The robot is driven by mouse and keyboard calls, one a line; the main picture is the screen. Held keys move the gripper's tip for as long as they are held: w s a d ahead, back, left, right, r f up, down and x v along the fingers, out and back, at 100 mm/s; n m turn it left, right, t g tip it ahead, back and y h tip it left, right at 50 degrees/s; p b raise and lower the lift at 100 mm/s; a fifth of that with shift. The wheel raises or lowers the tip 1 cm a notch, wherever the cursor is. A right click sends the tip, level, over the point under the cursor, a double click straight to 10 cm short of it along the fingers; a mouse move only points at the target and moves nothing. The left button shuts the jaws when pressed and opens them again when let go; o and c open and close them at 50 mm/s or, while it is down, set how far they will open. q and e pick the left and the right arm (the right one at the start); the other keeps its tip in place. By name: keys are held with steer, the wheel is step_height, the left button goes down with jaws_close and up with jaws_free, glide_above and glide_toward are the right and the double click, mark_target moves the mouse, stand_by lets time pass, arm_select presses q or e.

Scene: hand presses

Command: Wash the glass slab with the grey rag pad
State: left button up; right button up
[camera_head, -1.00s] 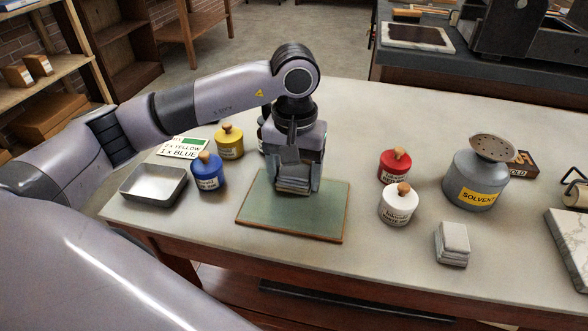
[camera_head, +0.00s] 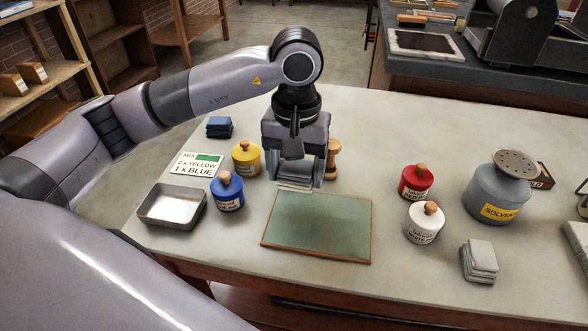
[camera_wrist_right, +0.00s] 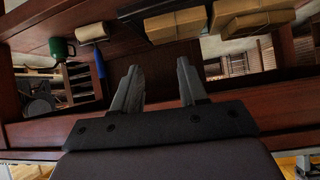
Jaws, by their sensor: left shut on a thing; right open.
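The glass slab (camera_head: 318,228) is a greenish rectangle with a brown edge, lying flat on the table. My left gripper (camera_head: 300,176) is at the slab's far edge, shut on a grey rag pad (camera_head: 295,187). Only the lower part of the pad shows between the fingers; whether it touches the slab I cannot tell. My right gripper (camera_wrist_right: 160,82) shows in the right wrist view, open with nothing between its fingers.
Left of the slab are a metal tray (camera_head: 172,206), a blue jar (camera_head: 227,194), a yellow jar (camera_head: 246,160) and a mix card (camera_head: 197,163). Right are a red jar (camera_head: 416,183), a white jar (camera_head: 424,225), a solvent can (camera_head: 495,195) and light grey folded pads (camera_head: 479,262).

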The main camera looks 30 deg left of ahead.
arm_select(q)
steer(key=shift+r+p, duration=0.8)
steer(key=shift+r, duration=0.9)
